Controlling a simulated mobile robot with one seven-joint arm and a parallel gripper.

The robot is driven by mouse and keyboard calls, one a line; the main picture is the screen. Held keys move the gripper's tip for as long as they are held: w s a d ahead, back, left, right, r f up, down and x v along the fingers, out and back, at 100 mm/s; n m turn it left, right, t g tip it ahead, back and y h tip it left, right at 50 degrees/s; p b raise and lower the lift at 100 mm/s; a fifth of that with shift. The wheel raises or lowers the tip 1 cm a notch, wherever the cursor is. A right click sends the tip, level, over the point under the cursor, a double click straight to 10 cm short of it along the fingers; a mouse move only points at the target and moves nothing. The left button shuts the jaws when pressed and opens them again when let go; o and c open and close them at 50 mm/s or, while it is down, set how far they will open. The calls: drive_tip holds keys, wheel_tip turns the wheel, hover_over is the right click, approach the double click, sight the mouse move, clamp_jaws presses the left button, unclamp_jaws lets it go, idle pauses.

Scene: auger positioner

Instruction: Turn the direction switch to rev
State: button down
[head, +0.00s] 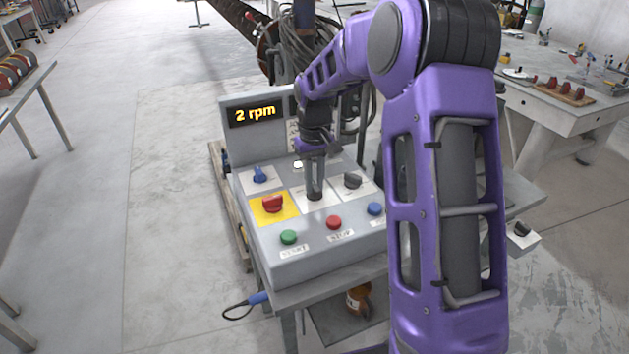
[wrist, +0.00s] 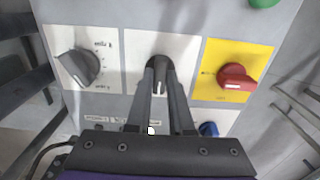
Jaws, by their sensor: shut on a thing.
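A grey control box (head: 320,255) stands on a bench. It has a dark switch knob on its middle white plate (wrist: 135,45), between a grey knob (head: 353,181) and a red knob on a yellow plate (head: 272,203). My gripper (head: 315,186) reaches down from above, with its fingers around the middle knob. In the wrist view, the fingers close on both sides of the middle knob (wrist: 159,66); its handle points toward my gripper. The grey knob (wrist: 78,67) sits tilted. The label text is too small to read, so I cannot tell which knob is the direction switch.
A display (head: 255,113) reads "2 rpm". A blue knob (head: 260,174) sits behind the red one. Green (head: 288,237), red (head: 333,222) and blue (head: 375,209) push buttons line the front. A separate small switch box (head: 523,237) is at the right.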

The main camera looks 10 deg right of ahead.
sight(314, 185)
drive_tip(key=shift+r+n, duration=0.1)
drive_tip(key=shift+n, duration=0.2)
drive_tip(key=n+p, duration=0.3)
drive_tip(key=n, duration=0.1)
drive_tip(key=shift+n+p, duration=0.9)
drive_tip(key=shift+n, duration=1.3)
drive_tip(key=c, duration=0.8)
unclamp_jaws()
wheel_tip(314, 185, up, 17)
drive_tip(key=p, duration=0.1)
drive_tip(key=shift+r, duration=0.15)
